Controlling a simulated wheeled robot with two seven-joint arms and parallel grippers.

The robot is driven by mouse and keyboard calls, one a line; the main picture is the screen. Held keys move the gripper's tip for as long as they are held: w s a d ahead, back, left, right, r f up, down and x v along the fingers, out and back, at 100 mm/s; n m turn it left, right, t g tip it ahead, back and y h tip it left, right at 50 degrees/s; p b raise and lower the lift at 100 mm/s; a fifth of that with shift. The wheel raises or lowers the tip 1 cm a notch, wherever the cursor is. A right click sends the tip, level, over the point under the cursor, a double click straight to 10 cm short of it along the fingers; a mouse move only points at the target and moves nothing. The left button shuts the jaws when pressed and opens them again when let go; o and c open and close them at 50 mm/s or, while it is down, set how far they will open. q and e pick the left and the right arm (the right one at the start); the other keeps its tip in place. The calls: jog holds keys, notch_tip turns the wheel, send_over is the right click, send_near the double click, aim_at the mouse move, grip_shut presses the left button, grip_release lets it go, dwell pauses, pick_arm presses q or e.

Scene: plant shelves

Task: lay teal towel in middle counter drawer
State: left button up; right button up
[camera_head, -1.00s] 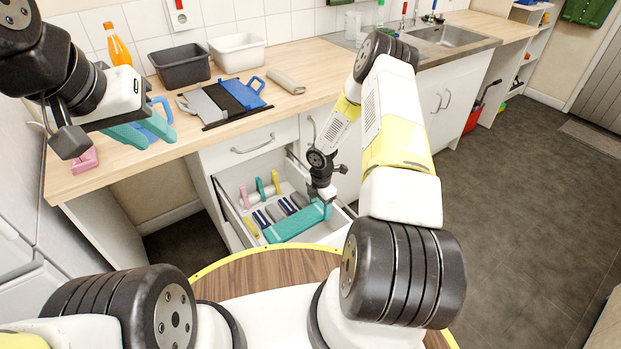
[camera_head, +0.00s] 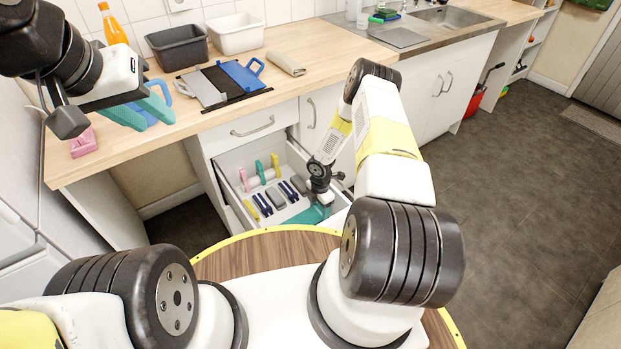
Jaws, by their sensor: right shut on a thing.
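The teal towel (camera_head: 312,215) is at the near right corner inside the open counter drawer (camera_head: 229,182). It is partly hidden by my right arm. My right gripper (camera_head: 320,206) is inside the drawer, pointing down, shut on the towel; its fingertips are hard to see. I cannot tell whether the towel touches the drawer floor.
The drawer also holds yellow, pink, teal, blue and grey items (camera_head: 276,194) at its left and back. Grey and white bins (camera_head: 236,34), a blue dustpan (camera_head: 242,74), a rolled cloth (camera_head: 287,64) and a pink item (camera_head: 84,143) are on the worktop (camera_head: 330,55).

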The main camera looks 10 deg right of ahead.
jog(key=shift+f, duration=0.25)
jog(key=o, duration=1.6)
jog(key=shift+o, duration=0.2)
